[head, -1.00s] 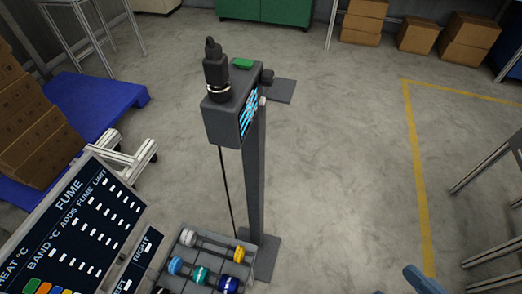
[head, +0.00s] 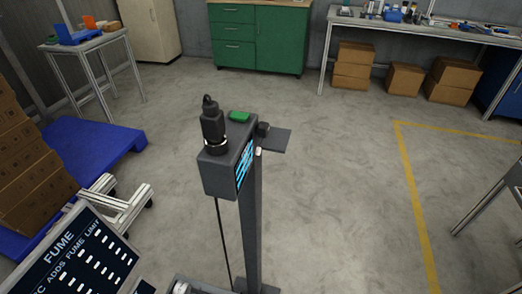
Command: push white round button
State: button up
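A dark grey box (head: 222,172) stands on a tall grey post (head: 252,215) in the middle of the head view. A small whitish part (head: 258,151) shows on the right side of the box, near the post top; it is too small to tell whether it is a round button. A green piece (head: 239,116) lies on the box top, beside a black plug-like fitting (head: 213,128). At the bottom edge, a whitish round knob (head: 181,288) on a grey panel is mostly cut off. My gripper is not in view.
A dark sign panel (head: 75,255) reading "FUME" stands at the lower left. A blue pallet (head: 105,165) with stacked boxes (head: 22,165) is on the left. A green cabinet (head: 262,40) and a workbench (head: 425,25) stand at the back. The floor right of the post is clear.

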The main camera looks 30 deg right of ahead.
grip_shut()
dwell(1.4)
